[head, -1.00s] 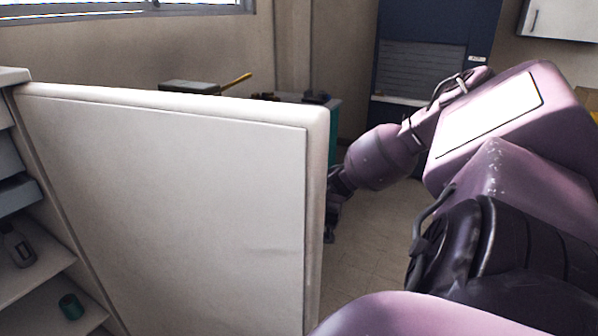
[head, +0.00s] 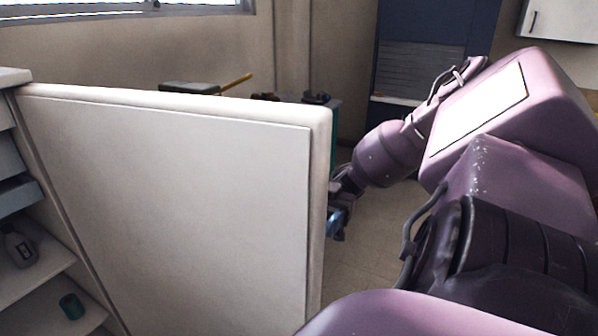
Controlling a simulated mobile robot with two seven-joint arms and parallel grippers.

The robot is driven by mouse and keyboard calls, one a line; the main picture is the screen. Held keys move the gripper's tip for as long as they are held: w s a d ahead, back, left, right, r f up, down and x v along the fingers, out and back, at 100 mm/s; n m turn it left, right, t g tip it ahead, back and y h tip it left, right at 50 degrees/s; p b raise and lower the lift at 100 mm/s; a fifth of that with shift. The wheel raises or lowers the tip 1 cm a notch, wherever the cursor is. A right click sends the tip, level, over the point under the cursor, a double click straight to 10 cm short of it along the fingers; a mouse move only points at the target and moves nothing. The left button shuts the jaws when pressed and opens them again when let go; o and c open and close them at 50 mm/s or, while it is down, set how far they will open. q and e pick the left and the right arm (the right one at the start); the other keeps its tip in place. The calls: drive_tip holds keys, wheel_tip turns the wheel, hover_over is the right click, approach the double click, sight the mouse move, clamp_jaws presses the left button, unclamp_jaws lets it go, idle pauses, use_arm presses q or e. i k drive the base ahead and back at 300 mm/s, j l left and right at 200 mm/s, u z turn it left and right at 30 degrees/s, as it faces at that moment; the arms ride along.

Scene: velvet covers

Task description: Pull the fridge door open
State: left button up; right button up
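The fridge door (head: 180,200) stands swung wide open, its pale inner face towards me. It is hinged at the left beside the open fridge body (head: 15,77), where shelves show. My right arm comes in from the right, and my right gripper (head: 338,222) is just beyond the door's free edge, partly hidden behind it. The handle side of the door is turned away and not visible. I cannot tell whether the fingers are open or touch the door. My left gripper is out of view.
Inside the fridge a grey bottle (head: 19,247) and a green can (head: 71,306) stand on shelves. Open floor (head: 375,245) shows right of the door.

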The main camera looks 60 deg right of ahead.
sight(196, 215)
drive_tip(key=l, duration=0.2)
drive_tip(key=j+z, duration=1.2)
drive_tip(key=z, duration=0.15)
drive_tip(key=k+j+z, duration=0.15)
drive_tip(key=j+z, duration=0.25)
